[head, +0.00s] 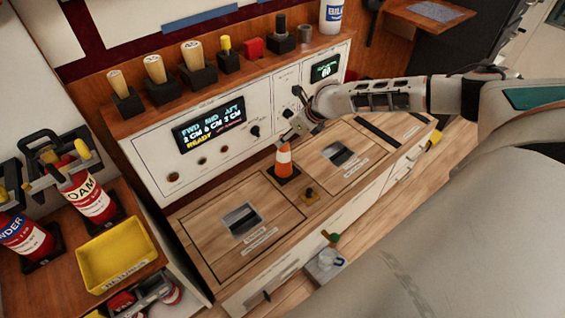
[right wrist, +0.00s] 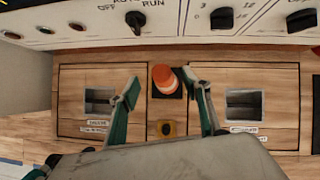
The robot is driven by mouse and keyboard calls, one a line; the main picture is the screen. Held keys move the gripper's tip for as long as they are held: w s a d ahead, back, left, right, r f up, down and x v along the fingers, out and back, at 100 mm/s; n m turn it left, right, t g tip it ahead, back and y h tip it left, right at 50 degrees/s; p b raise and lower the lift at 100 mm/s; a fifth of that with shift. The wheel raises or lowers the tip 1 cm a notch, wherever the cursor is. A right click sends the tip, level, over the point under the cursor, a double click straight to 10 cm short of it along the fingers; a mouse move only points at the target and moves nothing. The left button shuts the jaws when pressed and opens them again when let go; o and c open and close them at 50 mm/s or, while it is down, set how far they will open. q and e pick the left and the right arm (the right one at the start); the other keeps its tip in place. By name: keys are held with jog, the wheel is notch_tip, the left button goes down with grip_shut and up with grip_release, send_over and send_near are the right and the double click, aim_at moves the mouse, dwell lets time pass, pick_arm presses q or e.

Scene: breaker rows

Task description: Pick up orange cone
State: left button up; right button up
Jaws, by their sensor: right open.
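The orange cone (head: 284,160) with a white band stands upright on a dark square base on the wooden counter (head: 196,243), between two hatch panels. It also shows in the right wrist view (right wrist: 164,79), seen from above. My right gripper (head: 293,133) is just above and behind the cone in the head view. In the right wrist view its two green-padded fingers (right wrist: 163,89) are spread, one on each side of the cone, with gaps to both. The gripper is open and empty. My left gripper is in neither view.
A control panel (head: 240,120) with knobs and displays rises behind the cone. A small yellow part (head: 309,194) sits on the counter close in front of it. A yellow tray (head: 117,254) and red extinguishers (head: 88,195) are at the left. Several capped items stand on the upper shelf.

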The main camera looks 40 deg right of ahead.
jog(key=b, duration=0.1)
send_over(284, 156)
jog(key=w+d, duration=0.1)
jog(key=w, duration=0.1)
notch_tip(284, 156, down, 4)
jog(key=shift+d+f, duration=0.15)
jog(key=shift+f, duration=0.1)
grip_shut()
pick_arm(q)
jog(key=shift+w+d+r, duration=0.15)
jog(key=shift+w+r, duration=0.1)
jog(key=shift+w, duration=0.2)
pick_arm(e)
jog(key=shift+r, duration=0.1)
jog(key=shift+r, duration=0.1)
